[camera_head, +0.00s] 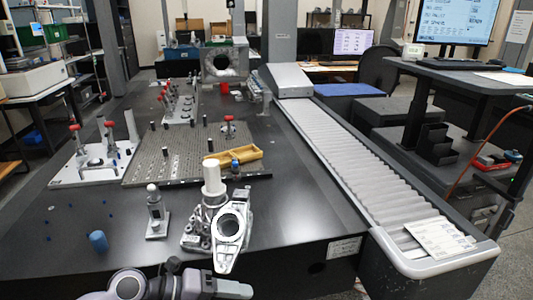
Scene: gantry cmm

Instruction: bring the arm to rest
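One of my arms (130,286), grey and purple, comes in at the bottom edge from the left; I take it as my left arm. Its gripper (235,289) points right, low in front of the table's near edge. The lower part is cut off by the frame, and I cannot tell whether its fingers are open or shut. I see nothing held in it. My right gripper is not in view.
The dark table (300,225) holds a metal casting (231,232) with a white cylinder, a small post fixture (155,215), a blue cap (98,241), a perforated plate (150,165) and a yellow tray (240,157). A ribbed guideway (360,170) runs along the right.

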